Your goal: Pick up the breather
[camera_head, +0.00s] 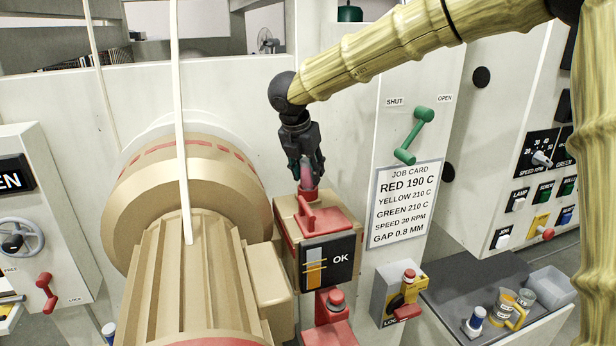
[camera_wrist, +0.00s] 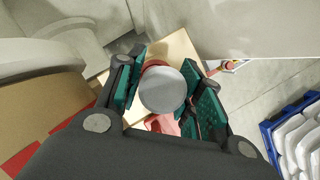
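The breather (camera_head: 307,175) is a small upright pinkish cylinder on a red base on top of the tan and red gear housing. In the wrist view its round grey cap (camera_wrist: 163,91) shows, with a red ring behind it. My gripper (camera_head: 309,172) points down over it, with its dark fingers on both sides. In the wrist view my gripper (camera_wrist: 165,95) has its green-padded fingers left and right of the cap, very close to it. Whether both pads touch it cannot be told. The breather's lower body is partly hidden by the fingers.
A ribbed tan motor (camera_head: 190,270) stands close on the left. A job card (camera_head: 404,203) is on the wall at right. A dark bench (camera_head: 450,290) holds a blue-and-white cylinder (camera_head: 475,319) and cups.

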